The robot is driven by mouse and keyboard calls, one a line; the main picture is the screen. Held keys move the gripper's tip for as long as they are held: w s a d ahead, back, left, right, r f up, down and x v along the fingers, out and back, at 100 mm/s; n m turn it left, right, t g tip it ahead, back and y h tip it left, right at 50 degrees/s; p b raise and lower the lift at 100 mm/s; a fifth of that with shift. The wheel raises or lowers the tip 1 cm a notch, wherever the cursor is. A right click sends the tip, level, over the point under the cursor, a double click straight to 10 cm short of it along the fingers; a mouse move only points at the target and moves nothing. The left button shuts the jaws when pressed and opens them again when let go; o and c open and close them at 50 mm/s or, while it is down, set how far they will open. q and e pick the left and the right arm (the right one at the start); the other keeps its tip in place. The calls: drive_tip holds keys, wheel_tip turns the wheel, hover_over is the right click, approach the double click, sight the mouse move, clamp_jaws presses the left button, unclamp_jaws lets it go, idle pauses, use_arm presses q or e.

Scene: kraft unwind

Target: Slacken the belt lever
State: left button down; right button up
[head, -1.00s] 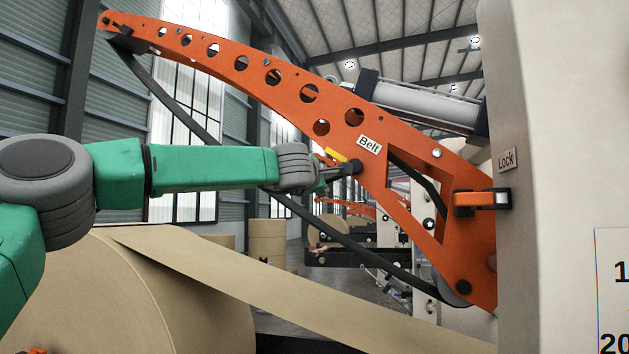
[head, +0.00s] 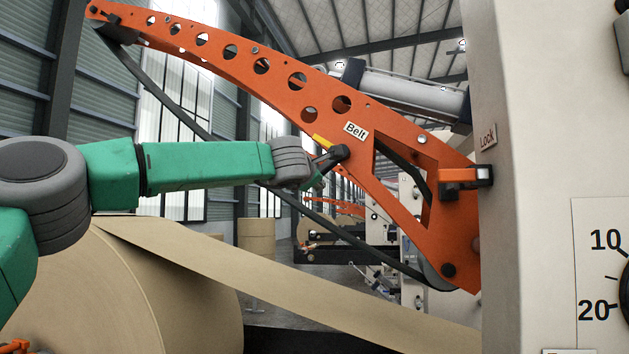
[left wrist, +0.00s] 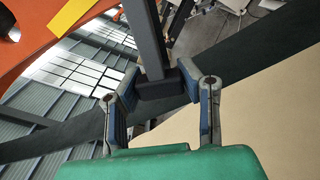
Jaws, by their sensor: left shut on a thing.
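The belt lever (head: 327,155) is a short dark handle pivoted on the orange arm below the "Belt" label (head: 355,131). It points left and slightly down from its pivot, beside a yellow mark (head: 322,142). My left gripper (head: 316,170) comes in from the left and is shut on the lever's outer end. In the left wrist view the lever is a grey bar (left wrist: 146,40) ending in a dark block between the fingers of my left gripper (left wrist: 160,85). The fingers partly hide the lever's end in the head view. My right gripper is not in view.
The perforated orange arm (head: 270,85) carries a dark belt (head: 180,95) along its underside. A "Lock" latch (head: 460,177) sits by the pale housing (head: 530,80) at right. A kraft roll (head: 150,290) and its paper web (head: 330,285) lie below my left arm.

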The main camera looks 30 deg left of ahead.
use_arm(q)
drive_tip(key=shift+f, duration=0.25)
drive_tip(key=c, duration=1.2)
unclamp_jaws()
drive_tip(key=shift+o, duration=0.8)
drive_tip(key=shift+s+a+r, duration=0.1)
drive_tip(key=shift+s+r, duration=0.1)
drive_tip(key=v, duration=1.2)
drive_tip(key=shift+a, duration=0.15)
drive_tip(key=shift+f, duration=0.1)
drive_tip(key=shift+w+f, duration=0.1)
